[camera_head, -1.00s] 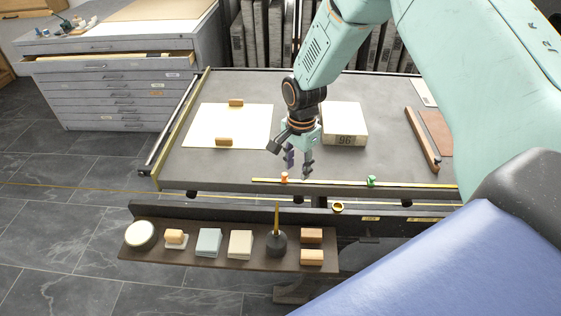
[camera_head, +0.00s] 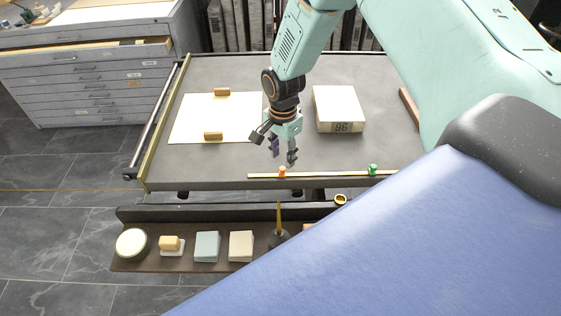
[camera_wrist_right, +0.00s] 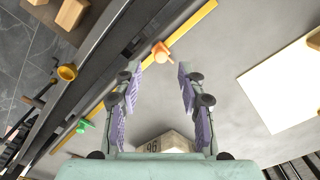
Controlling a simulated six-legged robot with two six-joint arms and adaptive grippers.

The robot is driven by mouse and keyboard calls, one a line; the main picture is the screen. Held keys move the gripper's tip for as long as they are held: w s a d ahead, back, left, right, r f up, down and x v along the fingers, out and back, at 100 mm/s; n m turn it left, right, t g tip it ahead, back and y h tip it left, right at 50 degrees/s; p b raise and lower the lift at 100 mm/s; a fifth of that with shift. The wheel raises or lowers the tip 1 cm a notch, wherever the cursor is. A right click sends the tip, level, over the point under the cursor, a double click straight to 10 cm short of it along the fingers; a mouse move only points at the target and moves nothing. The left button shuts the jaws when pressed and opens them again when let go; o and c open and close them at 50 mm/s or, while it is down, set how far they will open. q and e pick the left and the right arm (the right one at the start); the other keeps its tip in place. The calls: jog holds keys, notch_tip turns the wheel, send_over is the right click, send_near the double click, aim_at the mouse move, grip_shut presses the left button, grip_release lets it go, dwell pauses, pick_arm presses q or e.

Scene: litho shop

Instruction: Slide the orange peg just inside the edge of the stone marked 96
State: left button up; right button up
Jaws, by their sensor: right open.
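The orange peg (camera_head: 282,172) stands on a yellow scale bar (camera_head: 325,175) along the near edge of the grey table; it also shows in the right wrist view (camera_wrist_right: 161,52). The pale stone marked 96 (camera_head: 338,104) lies on the table, right of and behind the peg. Its marked end also shows in the wrist view (camera_wrist_right: 165,143). My right gripper (camera_head: 283,158) is open and empty, pointing down just above and behind the orange peg. In the wrist view the peg lies beyond the open fingertips (camera_wrist_right: 158,68), not between the pads. My left gripper is out of view.
A green peg (camera_head: 373,169) stands on the same bar, farther right. A white sheet (camera_head: 195,130) with two wooden blocks lies on the table's left. A shelf (camera_head: 130,265) with small items runs along the front. Bare table lies between sheet and stone.

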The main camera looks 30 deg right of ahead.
aim_at(282, 168)
notch_tip(282, 168, down, 3)
jog(key=shift+d+r, duration=0.1)
jog(key=shift+f, duration=0.65)
jog(key=shift+c, duration=0.3)
grip_shut()
jog(key=shift+w, duration=0.1)
